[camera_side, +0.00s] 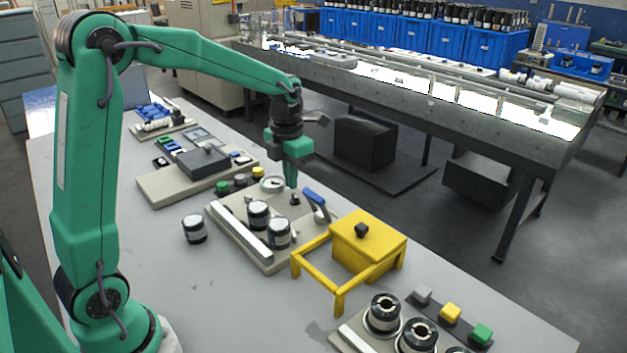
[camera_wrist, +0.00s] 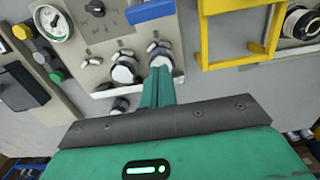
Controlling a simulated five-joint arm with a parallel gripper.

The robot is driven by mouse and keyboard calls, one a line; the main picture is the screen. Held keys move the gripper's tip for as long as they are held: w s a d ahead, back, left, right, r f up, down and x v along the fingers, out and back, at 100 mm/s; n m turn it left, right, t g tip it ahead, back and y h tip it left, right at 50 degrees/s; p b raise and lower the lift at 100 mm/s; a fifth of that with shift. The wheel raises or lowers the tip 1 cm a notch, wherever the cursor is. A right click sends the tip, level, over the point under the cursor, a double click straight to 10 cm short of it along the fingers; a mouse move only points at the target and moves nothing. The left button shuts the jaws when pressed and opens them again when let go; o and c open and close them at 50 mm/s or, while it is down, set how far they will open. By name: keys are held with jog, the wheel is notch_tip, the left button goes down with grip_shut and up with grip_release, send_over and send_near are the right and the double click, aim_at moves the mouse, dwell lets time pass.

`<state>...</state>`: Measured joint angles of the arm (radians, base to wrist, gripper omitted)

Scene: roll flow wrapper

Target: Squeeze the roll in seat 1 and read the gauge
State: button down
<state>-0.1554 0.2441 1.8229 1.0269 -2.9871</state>
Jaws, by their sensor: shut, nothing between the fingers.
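My gripper (camera_side: 291,182) is shut and empty above the far side of the beige fixture plate (camera_side: 238,226), near the gauge and apart from the rolls. Its green fingers (camera_wrist: 162,78) show together in the wrist view. Two black rolls with pale tops, one nearer the back (camera_side: 258,213) and one nearer the front (camera_side: 279,234), stand upright on the plate. The wrist view shows them too (camera_wrist: 124,70) (camera_wrist: 160,55). A third roll (camera_side: 194,229) stands on the table left of the plate. The round white gauge (camera_wrist: 51,22) has a dark needle; its reading is too small to tell. Seat numbers are not legible.
A yellow frame with a box (camera_side: 372,245) stands close on the right. Green, grey and yellow buttons (camera_side: 240,179) lie behind. The table's left front is clear.

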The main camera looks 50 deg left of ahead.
notch_tip(320, 180, down, 8)
jog(key=shift+w+r, duration=0.4)
jog(key=shift+w, duration=0.65)
jog(key=shift+w+r, duration=0.3)
jog(key=shift+w, duration=0.65)
